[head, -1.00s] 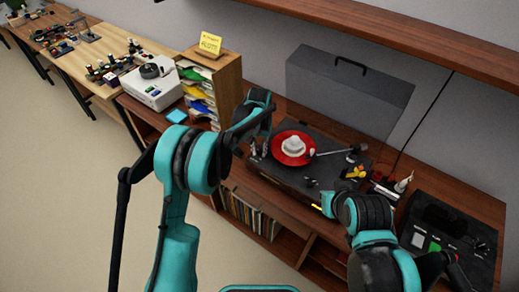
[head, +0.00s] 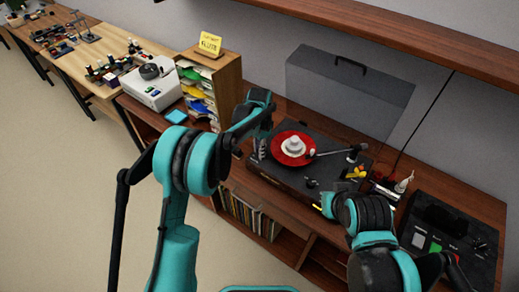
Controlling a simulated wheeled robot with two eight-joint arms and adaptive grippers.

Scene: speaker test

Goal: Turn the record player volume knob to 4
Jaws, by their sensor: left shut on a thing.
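The record player (head: 285,177) is a dark deck on the wooden cabinet, with a red record (head: 291,149) and a white piece at its centre. My left gripper (head: 257,151) is at the deck's left end, pointing down. It is shut on what appears to be the volume knob, which the fingers hide; its setting cannot be read. The tonearm (head: 335,151) lies to the right of the record. A small dark control (head: 312,183) shows at the deck's front. My right arm is in front of the deck's right end, and its fingers cannot be made out.
The raised grey lid (head: 345,90) stands behind the deck. A file sorter (head: 228,90) with a yellow note (head: 210,43) stands left of my left gripper. A black device (head: 448,240) is at the right. A wooden shelf (head: 400,45) hangs above.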

